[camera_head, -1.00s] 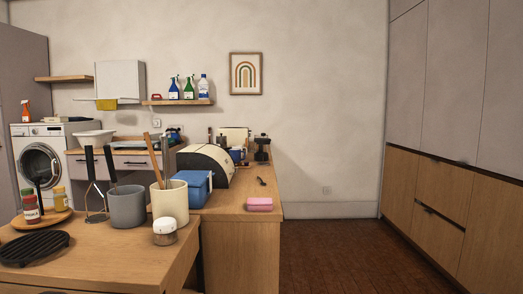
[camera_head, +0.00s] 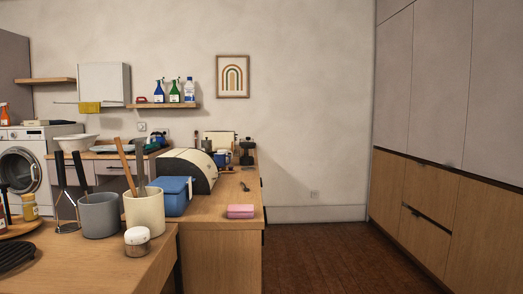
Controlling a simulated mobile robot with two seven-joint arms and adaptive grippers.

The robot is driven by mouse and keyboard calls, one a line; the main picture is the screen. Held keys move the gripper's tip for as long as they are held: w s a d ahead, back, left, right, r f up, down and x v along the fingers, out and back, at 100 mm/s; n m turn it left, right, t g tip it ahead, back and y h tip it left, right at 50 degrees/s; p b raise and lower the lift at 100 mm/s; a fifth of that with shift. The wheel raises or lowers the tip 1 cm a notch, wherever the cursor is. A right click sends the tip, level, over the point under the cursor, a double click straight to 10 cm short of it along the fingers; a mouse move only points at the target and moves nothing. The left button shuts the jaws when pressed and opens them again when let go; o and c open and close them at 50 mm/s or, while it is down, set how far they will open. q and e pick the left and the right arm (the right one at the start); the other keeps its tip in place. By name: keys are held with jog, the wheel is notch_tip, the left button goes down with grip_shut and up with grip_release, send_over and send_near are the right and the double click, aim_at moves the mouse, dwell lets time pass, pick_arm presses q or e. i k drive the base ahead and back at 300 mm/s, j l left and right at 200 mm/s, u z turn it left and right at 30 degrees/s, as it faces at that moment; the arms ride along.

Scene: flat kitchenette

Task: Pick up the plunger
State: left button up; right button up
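I see no plunger that I can make out in the head view. Neither of my grippers shows in this view. The floor (camera_head: 310,262) is bare where it is visible, and the floor behind the counters is hidden.
A wooden counter (camera_head: 222,207) holds a blue box (camera_head: 175,197), a bread bin (camera_head: 206,166) and a pink box (camera_head: 240,211). A nearer counter (camera_head: 85,272) holds a grey pot (camera_head: 99,216) and a cream crock (camera_head: 144,212). Tall cabinets (camera_head: 440,205) line the right. Floor between is clear.

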aim_at(247, 145)
jog(key=i+l+z, duration=0.5)
jog(key=i, duration=0.3)
jog(key=i+l+z, duration=0.4)
jog(key=i+z, duration=0.15)
jog(key=i, duration=0.3)
